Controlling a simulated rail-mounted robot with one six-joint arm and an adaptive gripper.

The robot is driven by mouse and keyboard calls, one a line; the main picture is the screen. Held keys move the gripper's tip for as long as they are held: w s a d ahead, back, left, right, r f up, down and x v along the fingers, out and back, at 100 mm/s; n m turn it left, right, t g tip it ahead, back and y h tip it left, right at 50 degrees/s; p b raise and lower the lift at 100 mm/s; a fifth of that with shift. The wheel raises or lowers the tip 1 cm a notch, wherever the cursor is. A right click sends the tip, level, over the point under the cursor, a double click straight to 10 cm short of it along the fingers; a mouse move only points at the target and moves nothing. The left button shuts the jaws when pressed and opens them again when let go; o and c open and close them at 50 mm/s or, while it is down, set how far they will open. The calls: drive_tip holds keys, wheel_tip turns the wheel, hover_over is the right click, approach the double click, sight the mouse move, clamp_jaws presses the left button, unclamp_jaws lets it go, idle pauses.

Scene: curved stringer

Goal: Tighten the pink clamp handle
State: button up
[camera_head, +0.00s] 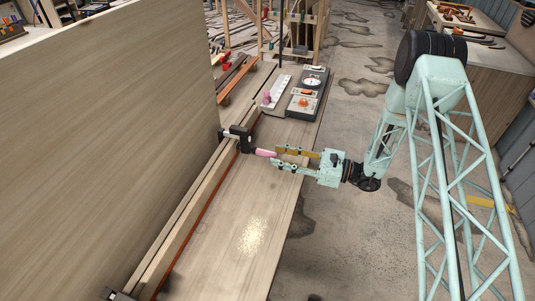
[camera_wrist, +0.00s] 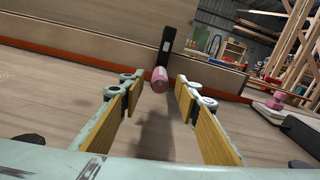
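The pink clamp handle (camera_head: 265,153) sticks out to the right from a black clamp (camera_head: 240,138), which sits on the long wooden stringer (camera_head: 190,205) beside the tall wood panel. In the wrist view the handle (camera_wrist: 160,78) is seen end-on, with the black clamp bar (camera_wrist: 167,42) rising behind it. My gripper (camera_head: 277,160) is open, its tan-padded fingers pointing at the handle. In the wrist view the fingers (camera_wrist: 158,88) stand wide apart, with the handle between and just beyond their tips. No contact shows.
A bench top (camera_head: 235,240) lies below my gripper. A control panel (camera_head: 308,92) with an orange knob, and a pink-knobbed device (camera_head: 272,93), stand at its far end. Another black clamp part (camera_head: 118,295) shows at the lower left. The tall wood panel (camera_head: 110,120) bounds the left side.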

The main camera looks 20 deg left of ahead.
sight(268, 153)
drive_tip(key=shift+a, duration=2.55)
drive_tip(key=shift+c, duration=0.9)
drive_tip(key=c, duration=0.7)
